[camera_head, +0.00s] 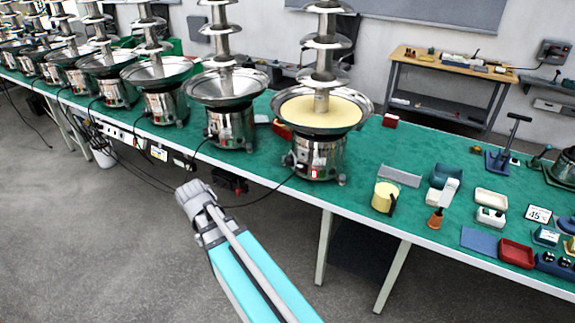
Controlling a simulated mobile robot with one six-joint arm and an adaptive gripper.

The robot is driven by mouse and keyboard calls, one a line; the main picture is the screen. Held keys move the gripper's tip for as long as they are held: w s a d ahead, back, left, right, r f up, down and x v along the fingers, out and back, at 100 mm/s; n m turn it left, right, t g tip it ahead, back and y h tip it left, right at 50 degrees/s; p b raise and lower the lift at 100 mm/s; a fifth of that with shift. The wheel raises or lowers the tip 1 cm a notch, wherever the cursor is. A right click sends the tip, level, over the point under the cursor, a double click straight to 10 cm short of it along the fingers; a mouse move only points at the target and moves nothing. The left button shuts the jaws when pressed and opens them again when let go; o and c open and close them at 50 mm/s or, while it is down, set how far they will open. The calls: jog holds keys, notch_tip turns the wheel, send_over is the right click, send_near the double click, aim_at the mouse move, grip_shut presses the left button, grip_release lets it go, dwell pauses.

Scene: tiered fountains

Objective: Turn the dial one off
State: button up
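A row of tiered metal fountains stands along the green table (390,150). The nearest fountain (318,150) has a wide bowl of pale yellow liquid (320,110). Its base shows a small dark knob-like part (300,168) and a small red spot (315,174), too small to read. The fountain left of it (230,125) has an empty-looking bowl and small fittings low on its base. No dial is clearly marked as one. My arm reaches up from the bottom, and its grey end (190,192) is over the floor in front of the table, apart from the fountains. Its fingers cannot be made out.
Cables hang along the table's front edge, near a white bucket (103,155). A yellow jug (384,196), an orange-handled tool (440,208), a red tray (516,253) and other small items lie at right. The floor before the table is open.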

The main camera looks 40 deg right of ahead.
jog(key=w+d+f+m+g+h+b, duration=0.1)
jog(key=w+d+f+m+h+b, duration=0.2)
jog(key=w+d, duration=0.55)
jog(key=w+d+f+m+g+h+b, duration=0.1)
jog(key=w+d+m+h+b, duration=0.1)
jog(key=w+d+m+b, duration=0.45)
jog(key=m+g+h+b, duration=0.3)
jog(key=m+h, duration=0.3)
jog(key=m, duration=0.3)
send_near(286, 161)
jog(key=w+a, duration=0.2)
jog(key=shift+s+r, duration=0.1)
jog(key=shift+r, duration=0.2)
jog(key=shift+d+f, duration=0.1)
jog(key=b+x, duration=0.5)
jog(key=x, duration=0.6)
jog(key=shift+s+d+f, duration=0.1)
jog(key=shift+s+f, duration=0.1)
jog(key=shift+x, duration=1.05)
jog(key=shift+r, duration=0.1)
